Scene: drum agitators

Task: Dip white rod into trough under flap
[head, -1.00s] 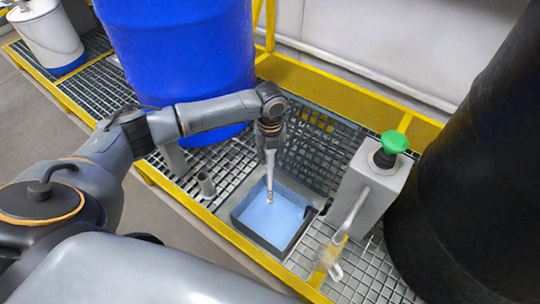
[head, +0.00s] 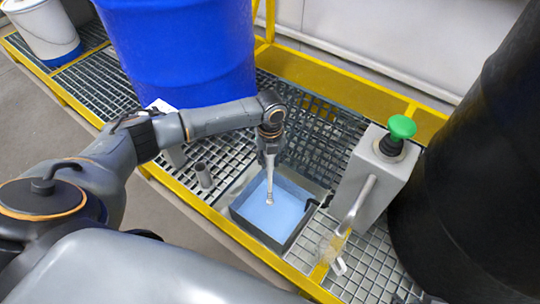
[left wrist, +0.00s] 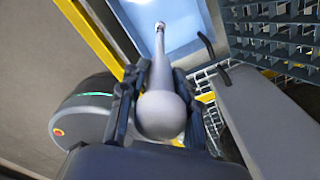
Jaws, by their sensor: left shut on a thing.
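The white rod (head: 269,185) hangs nearly upright in my left gripper (head: 268,157), thin tip down. The trough (head: 240,217) is a dark-rimmed square basin with pale blue liquid, set into the grating. The rod tip is over the liquid inside the rim; I cannot tell whether it touches the surface. In the left wrist view my left gripper (left wrist: 158,95) is shut around the rod's thick, rounded end (left wrist: 161,114). The flap looks like the raised grating panel (head: 322,145) behind the trough. My right gripper is out of view.
A grey box (head: 372,178) with a green knob (head: 402,127) and a side lever stands right of the trough. A large black drum (head: 465,190) is farther right. A blue drum (head: 185,50) stands behind my left arm.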

